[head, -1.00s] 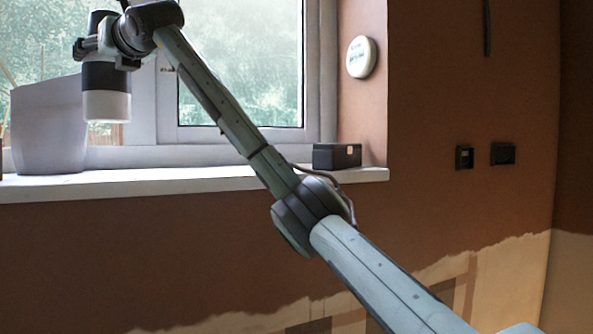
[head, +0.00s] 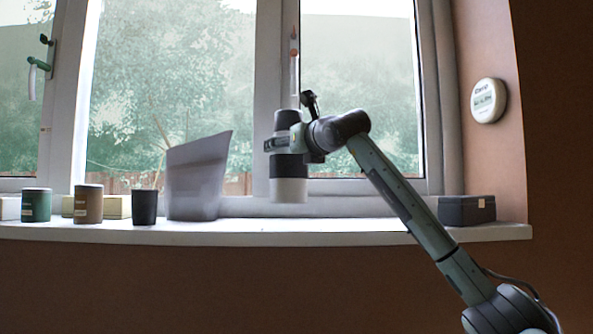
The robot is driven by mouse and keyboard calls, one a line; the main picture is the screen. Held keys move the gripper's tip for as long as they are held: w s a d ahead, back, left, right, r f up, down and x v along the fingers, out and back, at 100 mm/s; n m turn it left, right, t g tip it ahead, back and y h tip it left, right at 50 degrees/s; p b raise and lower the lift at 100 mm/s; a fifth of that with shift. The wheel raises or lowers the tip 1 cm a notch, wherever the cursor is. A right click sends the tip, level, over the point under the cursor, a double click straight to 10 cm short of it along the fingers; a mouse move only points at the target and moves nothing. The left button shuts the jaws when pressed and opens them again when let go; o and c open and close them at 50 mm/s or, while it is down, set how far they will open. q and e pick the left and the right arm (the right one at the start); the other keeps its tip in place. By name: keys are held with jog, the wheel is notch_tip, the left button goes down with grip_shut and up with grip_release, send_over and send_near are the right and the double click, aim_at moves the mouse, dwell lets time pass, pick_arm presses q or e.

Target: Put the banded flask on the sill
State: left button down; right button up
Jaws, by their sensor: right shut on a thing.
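The banded flask (head: 289,190) has a dark top, a black band and a white lower part. It is upright in the head view, in front of the window's middle post. My right gripper (head: 276,145) is shut around its middle, hiding part of it. The window sill (head: 330,232) runs below. The flask's base shows a little above the sill's top, and I see no contact between them. My left gripper is not in view.
A grey tapered planter (head: 198,180) stands on the sill left of the flask. Farther left are a black cup (head: 144,207), a brown canister (head: 88,204) and a green canister (head: 36,205). A black box (head: 466,210) stands at right. The sill between planter and box is clear.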

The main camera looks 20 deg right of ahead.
aim_at(295, 169)
jog(key=f, duration=0.1)
jog(key=d+f, duration=0.1)
jog(key=f, duration=0.2)
jog(key=shift+d+f, duration=0.15)
jog(key=shift+d, duration=0.1)
jog(key=shift+f, duration=0.25)
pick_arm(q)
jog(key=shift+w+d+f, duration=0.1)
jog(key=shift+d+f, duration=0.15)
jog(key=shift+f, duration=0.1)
pick_arm(e)
jog(key=shift+r, duration=0.1)
jog(key=o, duration=1.6)
jog(key=shift+f, duration=0.2)
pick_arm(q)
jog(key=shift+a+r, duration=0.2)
pick_arm(e)
jog(key=shift+o, duration=0.6)
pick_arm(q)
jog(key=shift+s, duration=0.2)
